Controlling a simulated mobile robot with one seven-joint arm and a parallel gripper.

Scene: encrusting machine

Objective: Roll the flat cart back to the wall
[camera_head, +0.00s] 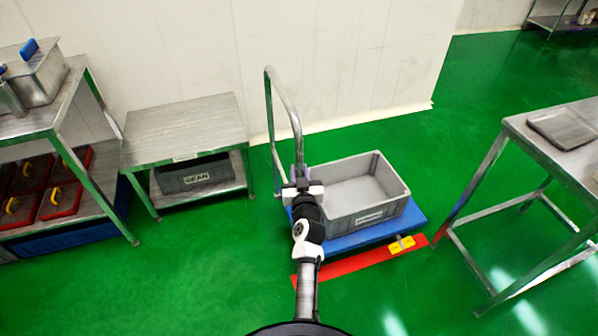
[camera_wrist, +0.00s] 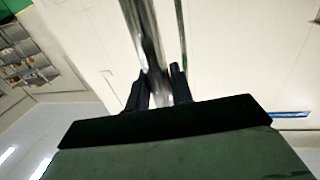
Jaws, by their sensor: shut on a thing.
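The flat cart has a blue deck (camera_head: 362,237) and a tall bent metal handle (camera_head: 293,115) on its left side. A grey crate (camera_head: 385,208) with a label stands on the deck and looks empty. My gripper (camera_head: 299,178) is at the handle's near upright. In the wrist view the dark fingers (camera_wrist: 158,88) sit on either side of the metal handle tube (camera_wrist: 143,30) and are shut on it. The white wall (camera_head: 340,60) stands behind the cart, with some green floor between them. My arm hides part of the deck's left end.
A low metal table (camera_head: 185,118) with a dark bin (camera_head: 196,174) on its lower shelf stands left of the cart. A taller table (camera_head: 30,125) is farther left. Another metal table (camera_head: 530,130) stands at the right. A red floor strip (camera_head: 350,264) lies in front of the cart.

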